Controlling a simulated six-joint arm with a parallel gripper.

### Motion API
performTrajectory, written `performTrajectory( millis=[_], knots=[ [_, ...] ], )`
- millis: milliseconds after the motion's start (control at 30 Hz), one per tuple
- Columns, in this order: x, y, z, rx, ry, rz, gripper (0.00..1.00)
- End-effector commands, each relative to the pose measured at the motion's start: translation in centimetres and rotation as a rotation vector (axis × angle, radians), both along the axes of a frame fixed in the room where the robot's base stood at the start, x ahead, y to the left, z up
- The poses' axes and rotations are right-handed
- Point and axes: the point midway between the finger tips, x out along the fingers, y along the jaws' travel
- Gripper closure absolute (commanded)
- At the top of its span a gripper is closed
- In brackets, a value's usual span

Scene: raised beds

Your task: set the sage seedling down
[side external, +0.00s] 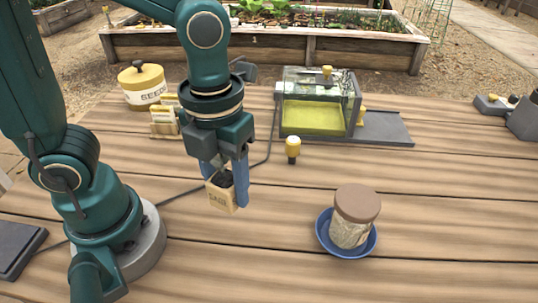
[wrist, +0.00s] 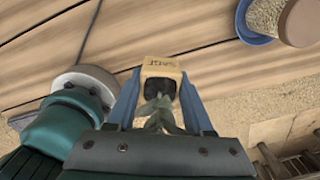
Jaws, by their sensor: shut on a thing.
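The sage seedling (side external: 221,195) is a small tan pot with a "SAGE" label and dark soil. In the side view it is held tilted between the fingers of my gripper (side external: 226,180), low over the wooden table (side external: 300,220). I cannot tell for sure whether its base touches the boards. In the wrist view the pot (wrist: 161,66) sits between the blue fingertips of my gripper (wrist: 160,88), with green leaves (wrist: 160,113) pointing toward the camera. The leaves are mostly hidden in the side view.
A jar on a blue saucer (side external: 322,238) stands at the right front. A yellow seed tin (side external: 143,86) and packets (side external: 164,121) are at the back left. A dark cable crosses the table. The front middle is clear.

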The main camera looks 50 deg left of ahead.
Motion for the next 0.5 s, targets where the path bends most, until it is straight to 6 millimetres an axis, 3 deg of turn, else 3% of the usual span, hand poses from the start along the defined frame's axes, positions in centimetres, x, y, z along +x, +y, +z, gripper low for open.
performTrajectory(
  millis=[300, 500],
  knots=[
    [-2.5, -5.3, -3.6, 0.004, 0.005, -0.008, 1.00],
    [-3.5, -7.7, -5.1, 0.002, 0.002, -0.002, 1.00]
  ],
)
